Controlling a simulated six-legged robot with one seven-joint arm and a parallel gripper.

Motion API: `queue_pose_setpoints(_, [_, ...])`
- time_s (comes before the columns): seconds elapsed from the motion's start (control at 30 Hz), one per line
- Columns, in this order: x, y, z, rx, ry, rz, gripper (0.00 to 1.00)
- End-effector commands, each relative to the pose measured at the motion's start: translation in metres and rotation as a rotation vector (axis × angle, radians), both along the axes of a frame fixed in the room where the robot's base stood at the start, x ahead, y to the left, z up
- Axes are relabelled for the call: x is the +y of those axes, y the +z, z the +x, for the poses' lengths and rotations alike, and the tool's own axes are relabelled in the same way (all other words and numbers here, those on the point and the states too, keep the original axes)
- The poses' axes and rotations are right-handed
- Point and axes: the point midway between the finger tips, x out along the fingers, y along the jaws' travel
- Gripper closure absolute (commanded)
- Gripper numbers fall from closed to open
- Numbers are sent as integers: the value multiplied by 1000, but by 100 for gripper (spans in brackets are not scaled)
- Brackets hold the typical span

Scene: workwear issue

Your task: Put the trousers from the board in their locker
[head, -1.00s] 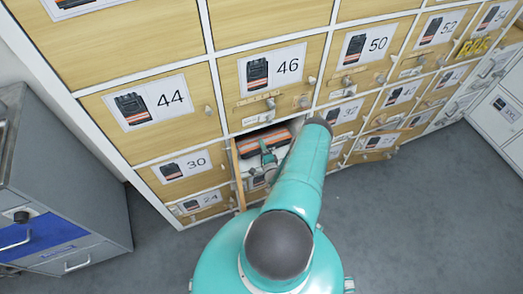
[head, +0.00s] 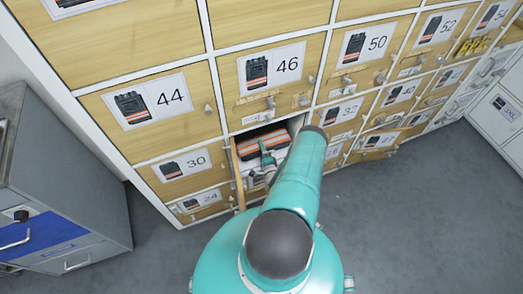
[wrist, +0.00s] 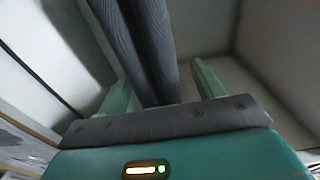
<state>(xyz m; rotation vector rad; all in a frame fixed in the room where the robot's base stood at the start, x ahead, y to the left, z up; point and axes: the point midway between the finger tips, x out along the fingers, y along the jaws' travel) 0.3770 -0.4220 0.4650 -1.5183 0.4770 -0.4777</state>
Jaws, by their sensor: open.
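The folded trousers (head: 262,144), dark with orange and pale bands, lie in the open locker (head: 296,124) below the door marked 46. My gripper (head: 268,158) is at this locker's opening, in front of the trousers, partly covered by my arm. In the wrist view my gripper (wrist: 160,84) has its two green fingers spread apart. Dark grey ribbed cloth (wrist: 150,45), seemingly the trousers, lies between and beyond the fingers, with gaps to both sides. The locker's pale inner walls surround it. The open locker's number is hidden.
The open locker door (head: 238,172) sticks out left of my gripper. Closed doors marked 44 (head: 160,103), 46 (head: 275,75) and 30 (head: 187,163) surround the opening. A grey cabinet (head: 60,180) stands at left. Grey floor (head: 430,210) is clear at right.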

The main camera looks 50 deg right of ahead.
Motion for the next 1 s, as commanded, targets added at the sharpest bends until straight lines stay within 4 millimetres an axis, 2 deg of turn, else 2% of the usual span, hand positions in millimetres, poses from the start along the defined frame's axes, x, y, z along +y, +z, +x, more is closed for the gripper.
queue_pose_setpoints(0.1, [0, 4, 0, 0, 0, 0, 33])
queue_pose_setpoints(0.23, [10, 2, -15, 2, -1, 3, 33])
queue_pose_setpoints(0.5, [44, 2, -63, 1, -2, 3, 33])
queue_pose_setpoints(0.7, [63, 2, -90, 0, -1, 1, 33])
queue_pose_setpoints(1.0, [69, 3, -99, 0, 0, 0, 33])
